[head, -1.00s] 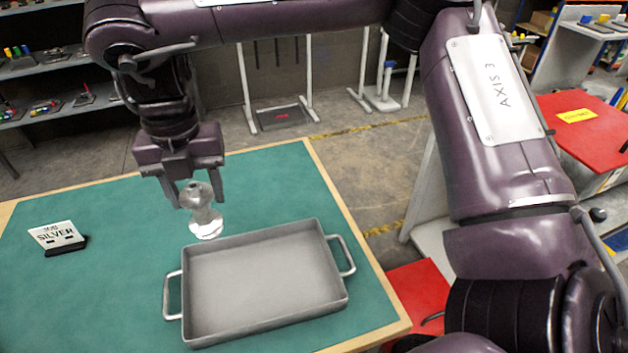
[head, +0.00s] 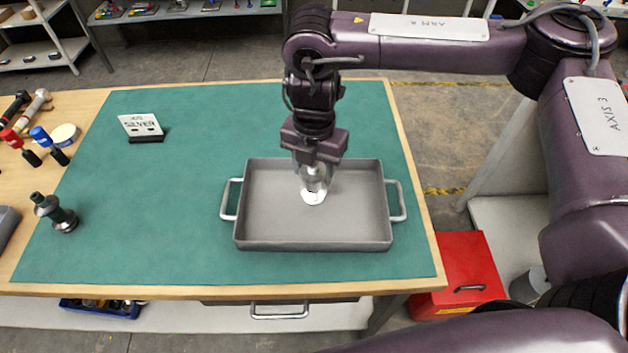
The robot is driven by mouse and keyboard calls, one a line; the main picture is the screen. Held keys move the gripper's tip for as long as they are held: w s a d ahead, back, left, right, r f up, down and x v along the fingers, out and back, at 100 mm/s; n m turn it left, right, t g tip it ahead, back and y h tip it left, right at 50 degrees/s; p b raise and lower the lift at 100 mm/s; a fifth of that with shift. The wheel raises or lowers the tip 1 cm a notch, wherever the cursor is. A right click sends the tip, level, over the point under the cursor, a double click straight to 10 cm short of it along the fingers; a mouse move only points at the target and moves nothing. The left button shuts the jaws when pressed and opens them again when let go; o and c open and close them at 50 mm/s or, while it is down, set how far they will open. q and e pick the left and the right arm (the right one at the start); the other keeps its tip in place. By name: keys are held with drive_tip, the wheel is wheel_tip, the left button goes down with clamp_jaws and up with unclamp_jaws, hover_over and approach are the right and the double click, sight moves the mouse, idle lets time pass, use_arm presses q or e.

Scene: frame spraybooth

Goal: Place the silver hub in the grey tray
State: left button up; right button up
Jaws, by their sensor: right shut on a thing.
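The silver hub (head: 313,193) is a shiny, waisted metal piece with a flared base. My right gripper (head: 313,173) points down and is shut on the hub's upper part, which the fingers partly hide. The tray is shallow, with a handle at each side, and rests on the green mat. My left gripper is not in view.
A sign reading SILVER (head: 141,126) stands on the mat (head: 190,190) at the back left. A dark hub-like part (head: 56,213) stands at the left. Several tools lie on the table's left edge. A red box (head: 463,270) is beside the table's right side. The mat's middle left is clear.

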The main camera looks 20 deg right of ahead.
sight(313, 179)
wheel_tip(313, 179, down, 4)
drive_tip(key=shift+f+p, duration=0.1)
drive_tip(key=shift+p, duration=0.2)
drive_tip(key=shift+f, duration=0.25)
drive_tip(key=o, duration=1.4)
drive_tip(key=shift+o, duration=0.2)
drive_tip(key=shift+r, duration=0.65)
wheel_tip(313, 179, up, 11)
